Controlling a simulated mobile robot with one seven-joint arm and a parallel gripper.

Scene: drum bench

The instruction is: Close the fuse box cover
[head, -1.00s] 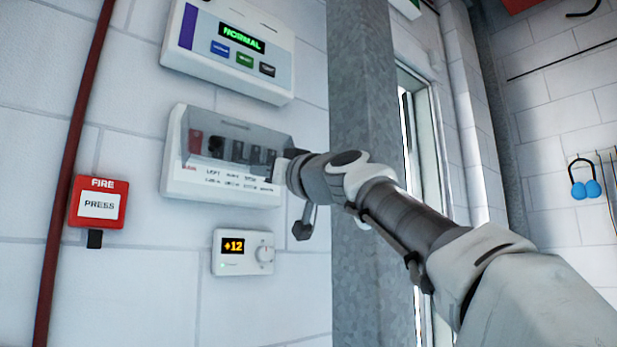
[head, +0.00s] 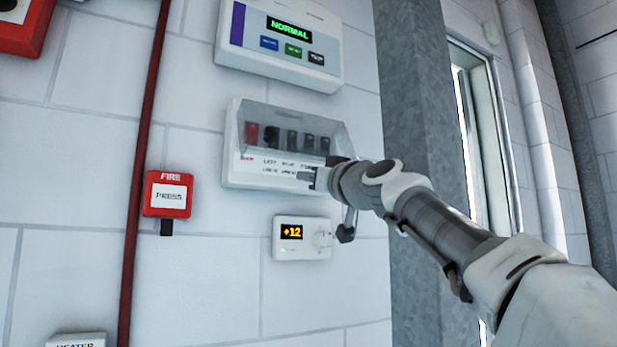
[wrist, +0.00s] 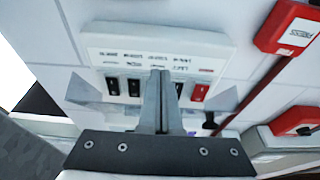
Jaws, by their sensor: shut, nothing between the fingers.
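The white fuse box (head: 232,170) is on the wall in the head view, with a red switch and several dark ones above printed labels. Its clear grey cover (head: 318,122) is raised, standing out from the box over the switches; its sides also show in the wrist view (wrist: 84,92). My gripper (head: 306,178) is shut and empty, in front of the label strip at the lower right of the box, below the cover. In the wrist view its fingers (wrist: 161,78) overlap the middle of the switch row. Whether they touch anything I cannot tell.
A panel reading NORMAL (head: 280,45) is above the box, and a +12 thermostat (head: 302,238) is just below. A red fire button (head: 168,194) and red pipe (head: 143,150) are to the left. A grey column (head: 425,110) stands to the right.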

